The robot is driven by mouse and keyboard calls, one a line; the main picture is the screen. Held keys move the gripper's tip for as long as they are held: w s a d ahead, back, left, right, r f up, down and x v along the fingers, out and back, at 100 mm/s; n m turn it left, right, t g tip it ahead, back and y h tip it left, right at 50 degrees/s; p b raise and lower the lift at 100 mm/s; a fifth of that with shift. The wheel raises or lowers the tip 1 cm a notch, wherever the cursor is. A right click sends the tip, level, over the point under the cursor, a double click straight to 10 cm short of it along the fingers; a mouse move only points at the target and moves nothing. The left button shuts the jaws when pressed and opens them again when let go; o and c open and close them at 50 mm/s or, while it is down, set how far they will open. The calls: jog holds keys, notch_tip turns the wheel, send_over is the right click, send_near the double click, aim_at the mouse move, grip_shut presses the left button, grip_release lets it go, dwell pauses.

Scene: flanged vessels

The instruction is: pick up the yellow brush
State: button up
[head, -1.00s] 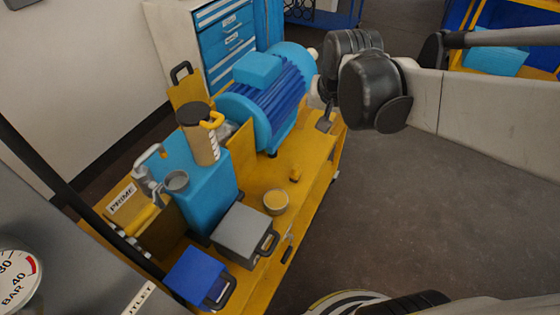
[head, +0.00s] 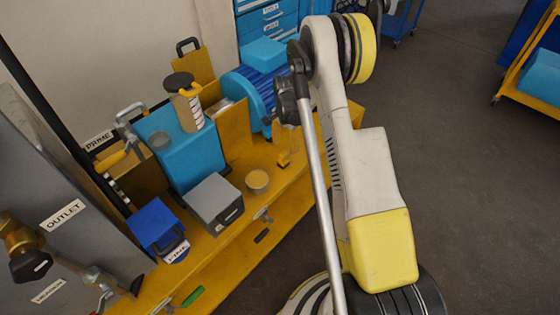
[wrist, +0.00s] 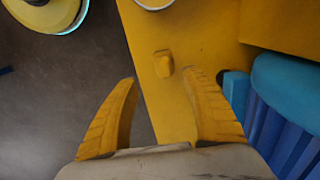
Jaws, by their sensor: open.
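A small yellow block-like piece (wrist: 163,63), which I take for the yellow brush, sits on the yellow bench top in the wrist view. Bristles cannot be made out. My gripper (wrist: 160,77) is open and empty, with one ridged yellow finger on each side below the piece in the picture. The fingers do not touch it. In the head view a small yellow shape (head: 284,158) shows on the bench beside the round tin (head: 257,182); it may be the brush or partly a finger. My arm hides much of that area.
A blue motor (head: 250,90) stands behind, and shows close on the right in the wrist view (wrist: 290,100). Open floor lies right.

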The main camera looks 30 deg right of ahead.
aim_at(285, 154)
notch_tip(285, 154, down, 5)
jog(key=shift+w+f+b, duration=0.1)
jog(key=shift+b, duration=0.6)
jog(key=f, duration=0.1)
jog(key=f+b, duration=0.1)
jog(key=f, duration=0.1)
jog(key=f+b, duration=0.1)
jog(key=f, duration=0.1)
jog(key=shift+w+a, duration=0.1)
jog(key=shift+w, duration=0.2)
jog(key=shift+r, duration=0.1)
grip_shut()
